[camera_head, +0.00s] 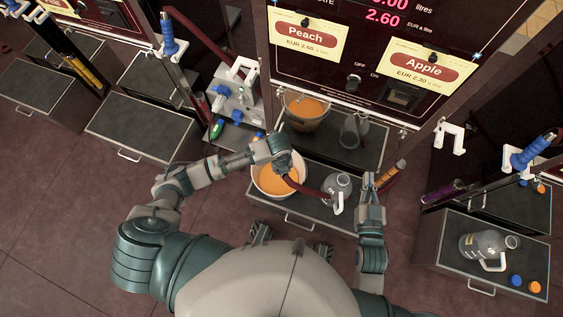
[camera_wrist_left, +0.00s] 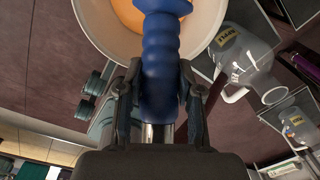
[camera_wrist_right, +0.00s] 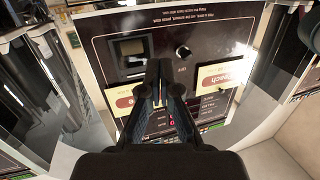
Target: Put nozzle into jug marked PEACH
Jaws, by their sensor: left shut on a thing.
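My left gripper (camera_wrist_left: 158,100) is shut on the blue grip of a nozzle (camera_wrist_left: 162,65). In the head view it is over a cream bucket (camera_head: 256,186) of orange liquid, and a dark red hose runs right from it. A clear jug (camera_head: 338,188) with a white handle stands right of the bucket. The nozzle's tip is hidden. My right gripper (camera_head: 372,180) is right of the jug, raised, with its fingers together and empty in the right wrist view (camera_wrist_right: 160,70).
The pump panel carries Peach (camera_head: 305,36) and Apple (camera_head: 418,68) signs. Behind the bucket is a glass vessel of orange liquid (camera_head: 306,112). Another jug (camera_head: 482,246) stands on the right-hand drawer unit (camera_head: 455,275) near blue and orange caps. The floor (camera_head: 60,220) at left is clear.

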